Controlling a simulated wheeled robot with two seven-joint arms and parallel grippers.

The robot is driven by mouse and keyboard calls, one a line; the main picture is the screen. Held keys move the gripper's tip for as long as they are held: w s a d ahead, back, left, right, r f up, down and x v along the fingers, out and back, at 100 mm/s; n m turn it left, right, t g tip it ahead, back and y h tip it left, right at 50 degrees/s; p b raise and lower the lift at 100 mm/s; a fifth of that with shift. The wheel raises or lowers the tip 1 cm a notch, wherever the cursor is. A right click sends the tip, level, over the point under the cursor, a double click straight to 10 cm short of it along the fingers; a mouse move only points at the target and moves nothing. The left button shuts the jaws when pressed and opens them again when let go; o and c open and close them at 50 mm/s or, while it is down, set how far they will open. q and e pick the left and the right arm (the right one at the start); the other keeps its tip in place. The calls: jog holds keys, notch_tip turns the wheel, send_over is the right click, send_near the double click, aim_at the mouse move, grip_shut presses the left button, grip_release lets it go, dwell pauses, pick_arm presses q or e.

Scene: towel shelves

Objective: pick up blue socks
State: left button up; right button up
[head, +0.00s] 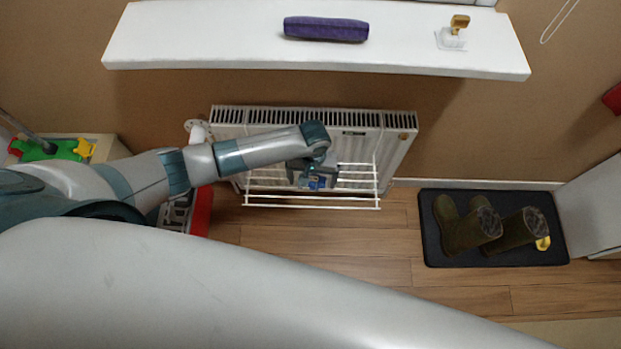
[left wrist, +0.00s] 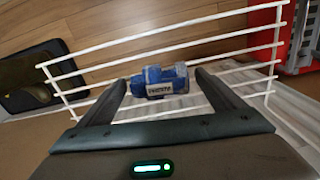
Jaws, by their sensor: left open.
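The blue socks (left wrist: 160,82) are a small rolled bundle with a pale band, on a white wire rack (left wrist: 120,41) in the left wrist view. In the head view the blue socks (head: 317,183) show small on the rack (head: 310,205) in front of the radiator, partly covered by my left gripper (head: 316,177). In the left wrist view my left gripper (left wrist: 158,86) is open, its two fingers on either side of the socks. Whether the fingers touch the socks I cannot tell. My right gripper is not in view.
A white radiator (head: 395,150) stands on the wall behind the rack. Above it is a white shelf (head: 220,35) with a purple folded item (head: 326,29). A red crate (head: 201,210) stands left of the rack. Dark boots (head: 466,228) rest on a black mat (head: 432,240) at right.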

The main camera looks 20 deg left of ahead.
aim_at(312, 179)
pick_arm(q)
jog(key=shift+c, duration=0.3)
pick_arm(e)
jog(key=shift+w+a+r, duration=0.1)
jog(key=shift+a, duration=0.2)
pick_arm(q)
jog(key=c, duration=1.1)
notch_tip(312, 179, up, 4)
jog(key=shift+r, duration=0.1)
jog(key=s+d+r, duration=0.1)
jog(key=d+r, duration=0.1)
jog(key=d, duration=0.1)
jog(key=s+d+r, duration=0.1)
jog(key=d+r, duration=0.1)
jog(key=d, duration=0.2)
jog(key=s+d+r+b, duration=0.1)
jog(key=d+r, duration=0.1)
jog(key=d, duration=0.2)
jog(key=shift+d+r, duration=0.15)
jog(key=shift+r, duration=0.2)
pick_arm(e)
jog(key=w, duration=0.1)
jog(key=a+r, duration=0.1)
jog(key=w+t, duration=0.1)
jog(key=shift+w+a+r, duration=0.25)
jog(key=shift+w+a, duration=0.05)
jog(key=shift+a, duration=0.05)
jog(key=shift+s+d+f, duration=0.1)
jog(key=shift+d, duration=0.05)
